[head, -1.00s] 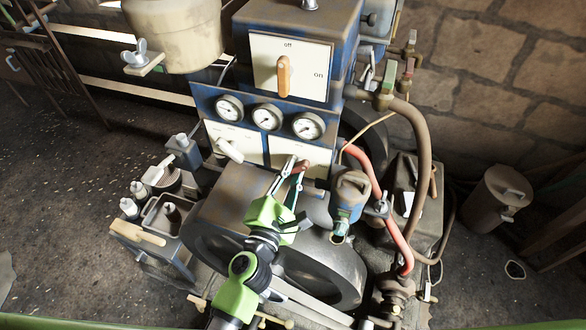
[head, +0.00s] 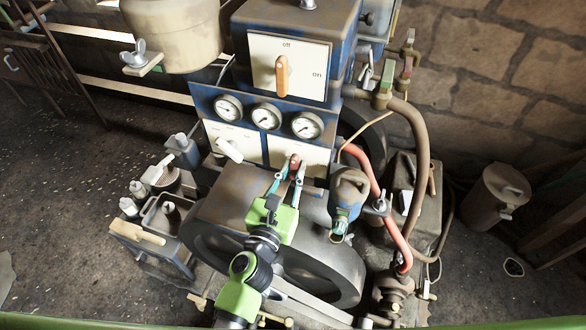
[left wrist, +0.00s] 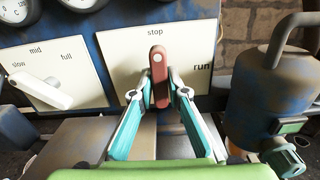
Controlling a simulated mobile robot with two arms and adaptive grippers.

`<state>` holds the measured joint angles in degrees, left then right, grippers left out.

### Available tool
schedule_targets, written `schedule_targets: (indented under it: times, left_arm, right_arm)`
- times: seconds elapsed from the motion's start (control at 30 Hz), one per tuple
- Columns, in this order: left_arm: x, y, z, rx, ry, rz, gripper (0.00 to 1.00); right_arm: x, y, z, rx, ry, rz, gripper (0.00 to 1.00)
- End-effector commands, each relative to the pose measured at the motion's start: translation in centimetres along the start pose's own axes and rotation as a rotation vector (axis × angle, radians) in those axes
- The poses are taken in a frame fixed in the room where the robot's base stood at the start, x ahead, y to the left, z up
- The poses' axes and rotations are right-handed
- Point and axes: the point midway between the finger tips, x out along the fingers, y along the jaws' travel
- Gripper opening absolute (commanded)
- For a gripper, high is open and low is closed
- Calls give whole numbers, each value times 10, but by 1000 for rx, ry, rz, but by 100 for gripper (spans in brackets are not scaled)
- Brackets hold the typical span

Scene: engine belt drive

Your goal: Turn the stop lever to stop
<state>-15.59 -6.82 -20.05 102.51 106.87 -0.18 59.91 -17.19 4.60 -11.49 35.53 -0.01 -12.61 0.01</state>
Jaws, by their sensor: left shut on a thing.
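The red-brown stop lever (left wrist: 158,62) sits on a white plate (left wrist: 112,62) marked "stop" at the top and "run" at the right. The lever stands nearly upright in the left wrist view, its upper end just under the word "stop". In the head view the lever (head: 295,161) shows small on the lower right plate. My left gripper (left wrist: 161,92) is shut on the lever, one finger on each side; the fingers hide part of its lower sides. My right gripper is in neither view.
A speed plate with a white lever (head: 229,150) is left of the stop plate. Three gauges (head: 266,117) and an orange off/on handle (head: 281,77) are above. A blue-brown canister (head: 348,188) stands close on the right, a large wheel (head: 330,268) below.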

Motion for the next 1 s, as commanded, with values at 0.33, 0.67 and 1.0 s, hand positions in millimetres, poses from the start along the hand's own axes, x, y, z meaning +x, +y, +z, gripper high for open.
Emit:
schedule_targets:
  times: [0.33, 0.67, 1.0]
  left_arm:
    - [0, 0, -1, -47, 3, 0, 0]
    - [0, 0, -1, -47, 3, 0, 23]
    - [0, 0, 0, -44, 1, 0, 31]
  right_arm:
    - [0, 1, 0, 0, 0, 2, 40]
    - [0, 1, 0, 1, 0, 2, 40]
    - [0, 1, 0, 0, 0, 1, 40]
